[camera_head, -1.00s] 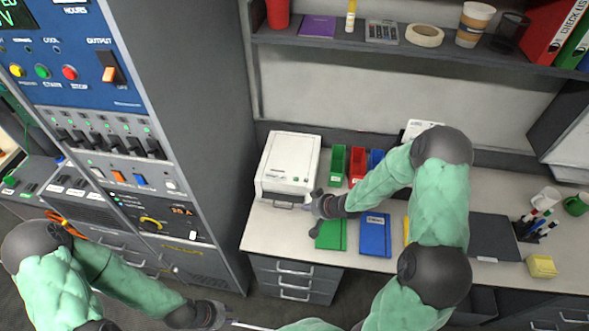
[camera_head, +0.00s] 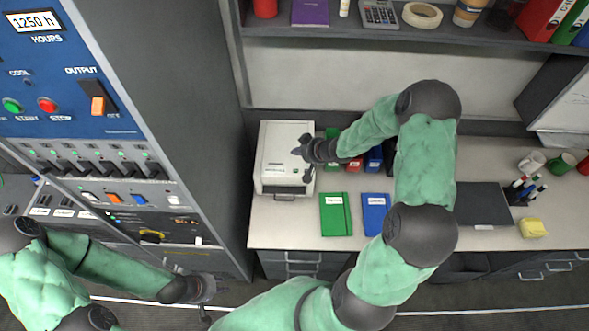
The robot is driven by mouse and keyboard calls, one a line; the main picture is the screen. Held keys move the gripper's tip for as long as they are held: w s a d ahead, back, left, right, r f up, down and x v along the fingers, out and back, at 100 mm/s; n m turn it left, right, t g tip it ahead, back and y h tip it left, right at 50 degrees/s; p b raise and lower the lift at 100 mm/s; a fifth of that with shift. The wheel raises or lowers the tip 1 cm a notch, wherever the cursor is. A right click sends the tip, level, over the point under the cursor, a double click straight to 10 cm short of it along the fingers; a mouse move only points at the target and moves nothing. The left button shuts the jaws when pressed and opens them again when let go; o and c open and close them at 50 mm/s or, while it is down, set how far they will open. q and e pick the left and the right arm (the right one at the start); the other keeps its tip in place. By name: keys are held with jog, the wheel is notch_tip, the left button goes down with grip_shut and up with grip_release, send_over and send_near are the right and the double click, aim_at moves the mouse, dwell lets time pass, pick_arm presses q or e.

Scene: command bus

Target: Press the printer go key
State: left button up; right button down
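The printer (camera_head: 272,152) is a white box on the desk, left of the middle in the head view. A small dark panel with green marks shows on its top front, and a slot is on its front face. My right gripper (camera_head: 301,157) is at the printer's right side, over the right part of its top. Its fingers look spread and hold nothing. I cannot tell whether it touches the printer, and it covers part of the right edge. My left gripper (camera_head: 208,298) is low over the floor, far from the printer, and looks open and empty.
A green book (camera_head: 335,216) and a blue book (camera_head: 374,215) lie right of the printer. Small bins (camera_head: 373,160) stand partly behind my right arm. A shelf (camera_head: 345,27) hangs above the desk. A tall control cabinet (camera_head: 190,110) stands to the left.

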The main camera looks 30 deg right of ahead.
aim_at(297, 172)
notch_tip(297, 172, down, 8)
jog(key=b, duration=0.8)
jog(key=shift+f+b, duration=0.3)
jog(key=shift+f, duration=0.05)
jog(key=shift+f, duration=0.15)
dwell(1.0)
jog(key=shift+f, duration=0.3)
